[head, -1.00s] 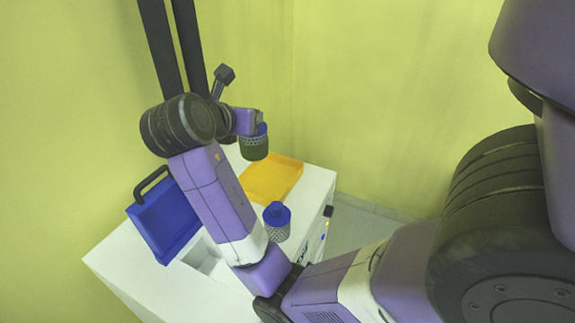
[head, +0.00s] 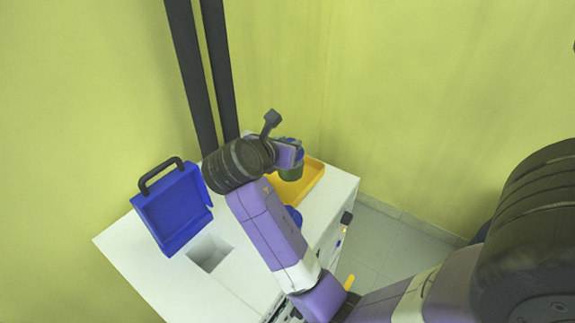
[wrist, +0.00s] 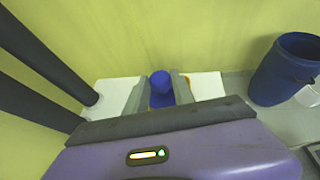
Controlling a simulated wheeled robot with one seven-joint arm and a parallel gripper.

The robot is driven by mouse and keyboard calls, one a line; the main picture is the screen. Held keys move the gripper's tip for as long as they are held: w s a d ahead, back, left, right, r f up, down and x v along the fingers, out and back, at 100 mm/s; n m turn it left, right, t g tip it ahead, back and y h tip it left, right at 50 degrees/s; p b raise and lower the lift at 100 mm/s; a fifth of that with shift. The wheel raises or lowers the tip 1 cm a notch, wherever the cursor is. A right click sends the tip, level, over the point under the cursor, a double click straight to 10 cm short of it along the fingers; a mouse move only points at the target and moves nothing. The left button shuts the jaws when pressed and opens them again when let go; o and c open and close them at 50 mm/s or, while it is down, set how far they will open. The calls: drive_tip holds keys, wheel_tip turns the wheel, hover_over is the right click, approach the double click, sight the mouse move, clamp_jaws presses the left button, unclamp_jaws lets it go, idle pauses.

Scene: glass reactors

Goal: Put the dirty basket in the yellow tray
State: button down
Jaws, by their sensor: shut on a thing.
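The dirty basket (head: 291,173), dark green with a blue top, hangs from my gripper (head: 293,152) over the yellow tray (head: 314,187). The head view does not show clearly whether its bottom touches the tray. In the wrist view my gripper (wrist: 159,88) is shut on the blue top of the basket (wrist: 161,79), between the two grey fingers. Only small orange-yellow slivers of the tray show there beside the fingers. The tray lies on the white bench, partly hidden by my arm and the basket.
The white bench (head: 150,270) has a square opening (head: 210,253) and an open blue lid with a black handle (head: 172,208). A second blue-topped piece (head: 293,215) is mostly hidden behind my arm. Two dark posts (head: 205,80) rise at the back. A blue barrel (wrist: 285,72) stands on the floor.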

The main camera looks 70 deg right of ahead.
sight(286, 180)
drive_tip(key=shift+f, duration=3.25)
drive_tip(key=c, duration=1.1)
unclamp_jaws()
drive_tip(key=shift+f, duration=0.1)
drive_tip(key=shift+o, duration=0.2)
drive_tip(key=shift+a, duration=0.2)
drive_tip(key=v, duration=1.2)
